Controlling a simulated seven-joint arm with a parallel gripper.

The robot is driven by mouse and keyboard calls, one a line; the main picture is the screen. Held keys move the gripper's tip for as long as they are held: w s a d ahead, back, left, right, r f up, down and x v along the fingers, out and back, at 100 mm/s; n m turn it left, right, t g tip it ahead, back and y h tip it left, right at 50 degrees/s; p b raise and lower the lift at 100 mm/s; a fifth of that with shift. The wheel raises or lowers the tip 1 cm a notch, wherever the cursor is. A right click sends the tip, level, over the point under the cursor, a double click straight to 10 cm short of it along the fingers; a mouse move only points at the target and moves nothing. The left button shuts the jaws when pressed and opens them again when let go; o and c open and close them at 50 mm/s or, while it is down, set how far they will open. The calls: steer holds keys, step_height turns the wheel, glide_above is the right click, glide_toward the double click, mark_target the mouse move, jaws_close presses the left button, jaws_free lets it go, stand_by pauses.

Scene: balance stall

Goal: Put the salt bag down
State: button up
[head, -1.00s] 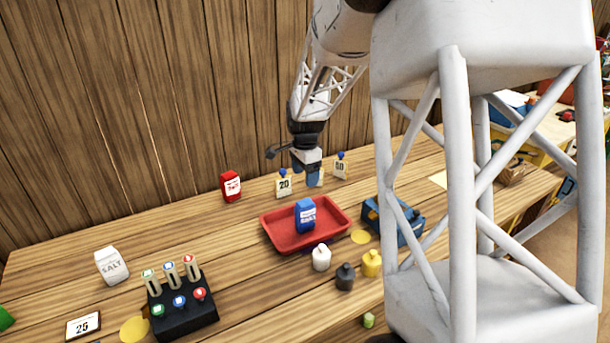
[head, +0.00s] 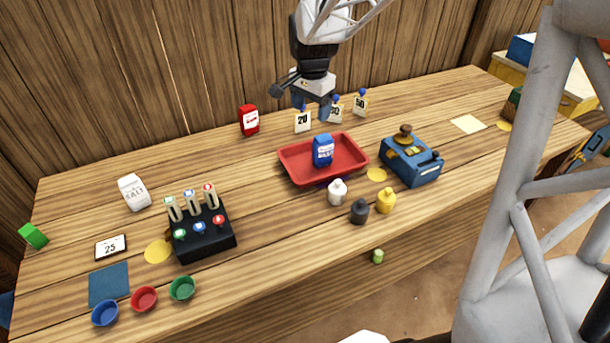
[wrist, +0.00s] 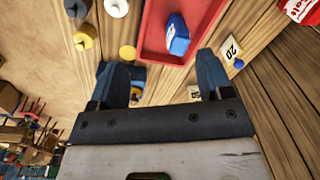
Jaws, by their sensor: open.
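The blue bag also shows in the wrist view (wrist: 178,36). My gripper (head: 312,110) is above and behind the blue bag, apart from it. In the wrist view my gripper's fingers (wrist: 164,78) are spread, with nothing held between them.
Number cards (head: 302,121) and a red bag (head: 249,120) stand behind the tray. A blue device (head: 412,161) is at its right. White, black and yellow weights (head: 386,200) stand in front. A black button box (head: 204,238) is at left. The table between the white bag and red bag is clear.

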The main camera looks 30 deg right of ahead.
steer(key=s+a+r+n, duration=0.1)
steer(key=s+a+n, duration=0.3)
steer(key=s, duration=0.4)
steer(key=s+a+r+n+t, duration=0.1)
steer(key=s+a+n, duration=0.3)
steer(key=s, duration=0.5)
steer(key=s+a+r+n, duration=0.2)
steer(key=s+a+n, duration=0.2)
steer(key=s, duration=0.5)
steer(key=shift+s+a+n+t, duration=0.2)
steer(key=shift+a+n+t, duration=0.2)
steer(key=shift+a, duration=0.55)
